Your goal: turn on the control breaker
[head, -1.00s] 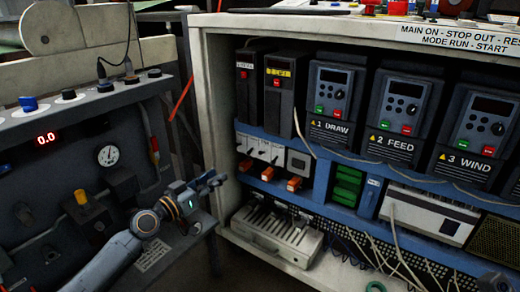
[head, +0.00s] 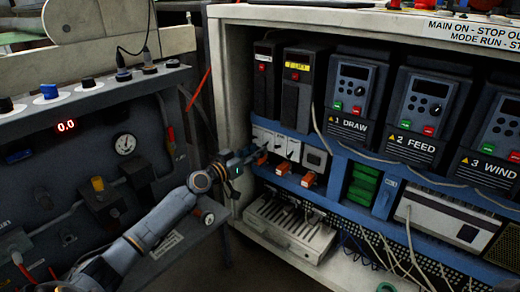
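A row of white breakers (head: 276,144) with orange handles sits low on the left of the open cabinet, under two black modules. The middle orange handle (head: 282,169) and the right orange handle (head: 308,180) show clearly and hang at the lower edge of the row. I cannot read which one is the control breaker. Contact and finger opening are too small to tell. My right gripper is out of view.
The cabinet's left wall (head: 225,100) stands just beside my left gripper. Drives marked DRAW (head: 350,95), FEED and WIND fill the right. A grey terminal unit (head: 290,225) lies below the breakers, with loose wires to its right. A panel with a gauge (head: 124,144) stands left.

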